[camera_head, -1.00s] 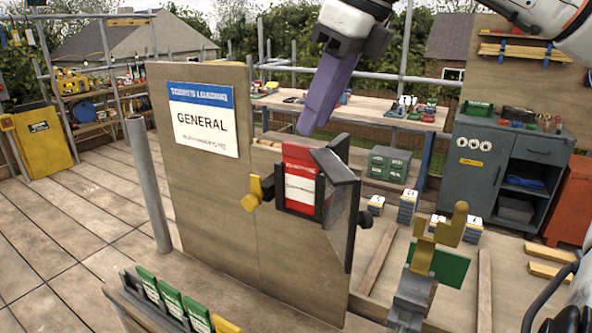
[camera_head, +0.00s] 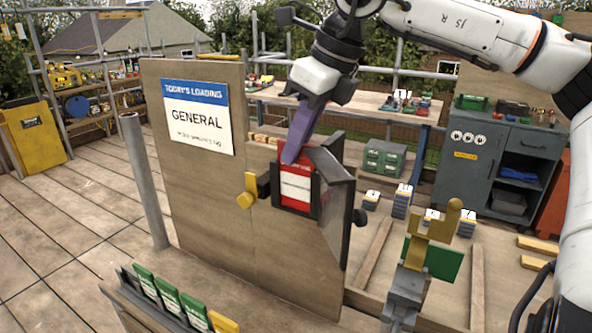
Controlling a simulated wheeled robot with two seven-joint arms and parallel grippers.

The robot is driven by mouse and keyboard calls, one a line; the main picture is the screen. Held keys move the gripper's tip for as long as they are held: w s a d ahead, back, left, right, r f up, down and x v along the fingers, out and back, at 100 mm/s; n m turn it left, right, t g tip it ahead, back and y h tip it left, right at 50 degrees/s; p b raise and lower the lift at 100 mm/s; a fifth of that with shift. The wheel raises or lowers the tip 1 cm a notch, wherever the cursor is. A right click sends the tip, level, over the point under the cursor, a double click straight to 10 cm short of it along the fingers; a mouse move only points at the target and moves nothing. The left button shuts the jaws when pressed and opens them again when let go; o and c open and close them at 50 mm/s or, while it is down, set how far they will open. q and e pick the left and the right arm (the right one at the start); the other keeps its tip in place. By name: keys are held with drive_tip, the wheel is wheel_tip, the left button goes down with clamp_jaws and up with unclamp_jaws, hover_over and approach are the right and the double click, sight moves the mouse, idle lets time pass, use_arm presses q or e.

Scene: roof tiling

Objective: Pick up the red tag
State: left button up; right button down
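The red tag (camera_head: 296,188), with a white label, stands in a black holder (camera_head: 264,186) on the wooden board. The holder's dark-framed clear door (camera_head: 338,192) stands swung out to the right. My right gripper (camera_head: 290,158), with purple fingers, reaches down from above, its tips at the tag's upper left edge. The fingers overlap in this view, so I cannot tell their opening or whether they touch the tag. My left gripper is not in view.
A white GENERAL sign (camera_head: 198,117) is on the board. Green cards (camera_head: 167,294) stand in a rack at the lower left. A grey-and-yellow fixture (camera_head: 413,267) with a green plate stands at the right.

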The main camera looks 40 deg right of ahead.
drive_tip(key=shift+r, duration=0.2)
wheel_tip(320, 180, up, 18)
drive_tip(key=shift+f, duration=0.15)
idle(0.6)
idle(0.4)
drive_tip(key=shift+d, duration=0.1)
idle(1.0)
